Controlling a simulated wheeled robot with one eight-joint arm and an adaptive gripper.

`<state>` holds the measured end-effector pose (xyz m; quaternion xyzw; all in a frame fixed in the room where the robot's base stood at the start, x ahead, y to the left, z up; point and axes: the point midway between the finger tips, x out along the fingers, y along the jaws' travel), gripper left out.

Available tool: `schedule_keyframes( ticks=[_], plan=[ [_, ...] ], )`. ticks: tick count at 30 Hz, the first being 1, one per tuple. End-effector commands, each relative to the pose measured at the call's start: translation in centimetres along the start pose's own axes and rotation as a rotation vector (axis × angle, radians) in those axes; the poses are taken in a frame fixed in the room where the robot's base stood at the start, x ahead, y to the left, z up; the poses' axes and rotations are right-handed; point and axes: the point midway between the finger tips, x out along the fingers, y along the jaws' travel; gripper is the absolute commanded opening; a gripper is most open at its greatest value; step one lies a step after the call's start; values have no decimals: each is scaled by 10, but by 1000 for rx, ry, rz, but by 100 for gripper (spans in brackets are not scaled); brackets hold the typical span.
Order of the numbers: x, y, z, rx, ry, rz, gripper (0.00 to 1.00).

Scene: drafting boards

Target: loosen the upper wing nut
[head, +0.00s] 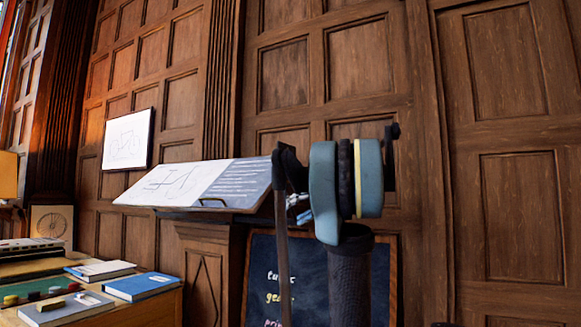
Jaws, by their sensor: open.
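A tilted drafting board (238,203) stands on a wooden stand left of the middle, with a drawn sheet (172,184) and a blue lined page (238,180) on it. A small handle-like bar shows at its front edge. Small silvery-blue parts (297,201) show in the gap beside my arm, right of the board. They are too small and covered to tell whether they are wing nuts or part of my gripper. I cannot make out the upper wing nut for certain. My blue-grey and black arm links rise in front and hide what is behind them. No gripper fingers are recognisable.
A dark chalkboard (262,265) with handwriting stands behind my arm. A desk at the lower left carries a blue book (142,286), other books and a framed round design (52,222). A framed drawing (128,139) hangs on the panelled wall.

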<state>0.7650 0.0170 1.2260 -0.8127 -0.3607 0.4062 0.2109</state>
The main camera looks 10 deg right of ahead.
Motion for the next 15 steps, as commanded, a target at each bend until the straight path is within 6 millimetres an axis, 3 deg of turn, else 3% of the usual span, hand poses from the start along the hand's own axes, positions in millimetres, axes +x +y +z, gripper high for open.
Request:
schedule_keyframes(
  ticks=[1,3,9,15],
  plan=[
    [-14,2,-29,-14,41,-26,65],
    [-33,1,-66,-44,103,-69,65],
    [-95,9,-161,-134,287,-165,65],
    [-147,18,-219,-208,431,-218,65]
  ],
)
